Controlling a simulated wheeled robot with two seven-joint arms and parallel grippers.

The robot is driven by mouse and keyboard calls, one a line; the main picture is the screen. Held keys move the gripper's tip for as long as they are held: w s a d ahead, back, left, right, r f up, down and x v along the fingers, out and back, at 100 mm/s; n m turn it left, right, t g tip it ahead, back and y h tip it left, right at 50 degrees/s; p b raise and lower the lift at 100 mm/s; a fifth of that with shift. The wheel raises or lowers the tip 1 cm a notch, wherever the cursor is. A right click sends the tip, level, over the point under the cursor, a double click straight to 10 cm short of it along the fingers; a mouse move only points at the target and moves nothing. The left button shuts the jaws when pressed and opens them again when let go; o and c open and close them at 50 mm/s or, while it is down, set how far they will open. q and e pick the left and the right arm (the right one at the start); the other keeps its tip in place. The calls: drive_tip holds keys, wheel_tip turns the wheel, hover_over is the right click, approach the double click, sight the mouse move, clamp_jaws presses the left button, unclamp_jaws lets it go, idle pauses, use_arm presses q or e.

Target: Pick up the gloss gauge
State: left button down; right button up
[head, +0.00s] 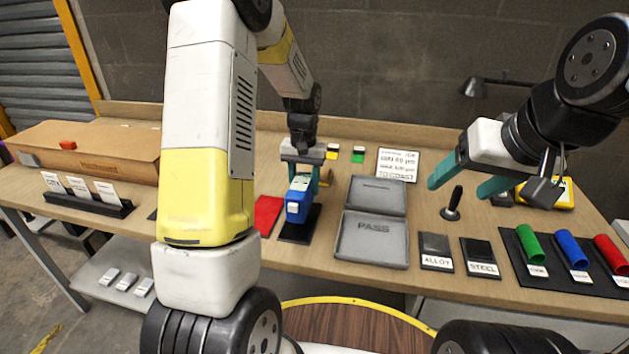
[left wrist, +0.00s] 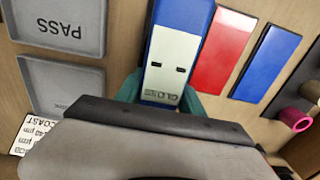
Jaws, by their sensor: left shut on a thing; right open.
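The gloss gauge (head: 298,205) is a blue block with a white face, at the middle of the bench over a black pad (head: 297,234). In the left wrist view the gauge (left wrist: 172,62) shows two dark slots and a "GLOSS" label. My left gripper (head: 304,178) reaches down from behind it, with teal fingers on both sides of the gauge, shut on it. I cannot tell whether the gauge touches the pad. My right gripper (head: 462,186) is open and empty over the right part of the bench, near a black-knobbed tool (head: 453,203).
A grey PASS tray (head: 372,240) lies open just right of the gauge, a red panel (head: 267,214) just left. A cardboard box (head: 90,150) is far left. My left arm hides part of the bench.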

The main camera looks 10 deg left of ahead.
use_arm(q)
drive_tip(key=s+r, duration=0.1)
drive_tip(key=s, duration=1.5)
drive_tip(key=shift+a+r, duration=0.25)
drive_tip(key=shift+r, duration=0.05)
drive_tip(key=shift+w+f, duration=0.1)
drive_tip(key=shift+w, duration=0.2)
drive_tip(key=shift+w+d+f, duration=0.1)
drive_tip(key=shift+w+f, duration=0.55)
drive_tip(key=shift+w, duration=1.7)
drive_tip(key=shift+w+d+f, duration=0.1)
drive_tip(key=shift+w+f, duration=0.6)
drive_tip(key=shift+w, duration=1.6)
drive_tip(key=shift+w+f, duration=0.65)
drive_tip(key=shift+w, duration=1.7)
drive_tip(key=shift+w, duration=0.1)
drive_tip(key=shift+w+f, duration=0.2)
drive_tip(key=shift+w, duration=0.25)
drive_tip(key=shift+w, duration=0.2)
drive_tip(key=shift+s+f, duration=0.1)
drive_tip(key=shift+f, duration=0.25)
